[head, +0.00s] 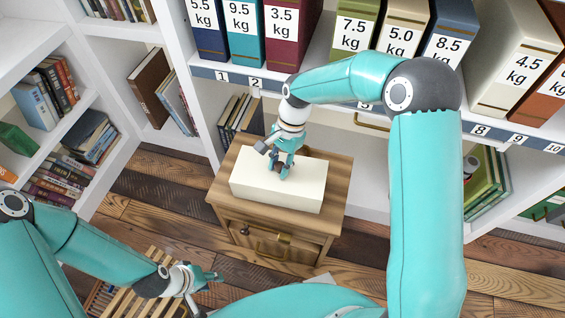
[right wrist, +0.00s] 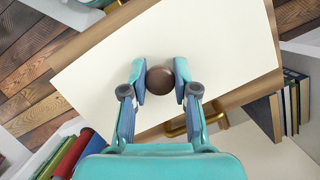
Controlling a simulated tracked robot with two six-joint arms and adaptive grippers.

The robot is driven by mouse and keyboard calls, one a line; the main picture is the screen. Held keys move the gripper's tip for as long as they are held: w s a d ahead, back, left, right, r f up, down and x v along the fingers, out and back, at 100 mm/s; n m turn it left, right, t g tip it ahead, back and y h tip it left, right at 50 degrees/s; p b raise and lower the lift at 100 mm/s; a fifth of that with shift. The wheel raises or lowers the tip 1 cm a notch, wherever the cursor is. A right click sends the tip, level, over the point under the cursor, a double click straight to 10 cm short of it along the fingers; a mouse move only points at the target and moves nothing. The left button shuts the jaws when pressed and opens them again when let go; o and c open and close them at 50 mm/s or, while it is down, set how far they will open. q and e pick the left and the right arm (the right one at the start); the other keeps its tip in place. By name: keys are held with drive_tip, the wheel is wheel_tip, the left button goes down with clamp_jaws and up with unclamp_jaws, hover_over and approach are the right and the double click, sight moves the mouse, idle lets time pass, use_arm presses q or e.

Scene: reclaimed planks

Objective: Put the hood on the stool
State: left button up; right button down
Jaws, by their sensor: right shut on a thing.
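The hood looks like a cream box (head: 255,185) with a dark round knob. It sits on a wooden cabinet (head: 334,195) with a drawer. In the right wrist view the hood's pale top (right wrist: 225,50) fills the middle, with the brown knob (right wrist: 160,80) between my fingers. My right gripper (head: 284,170) points down at the hood's top and is shut on the knob. My left gripper (head: 207,292) is empty and its fingers are spread, low in the head view. A slatted wooden piece (head: 128,300), possibly the stool, is partly hidden under my left arm.
A white shelf (head: 330,95) with numbered places and weight-marked binders, such as the maroon one (head: 285,30), stands behind the cabinet. White bookcases (head: 110,160) stand at the left. Plank floor (head: 155,195) is clear between them and the cabinet.

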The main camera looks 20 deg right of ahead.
idle(0.3)
drive_tip(key=c, duration=0.8)
unclamp_jaws()
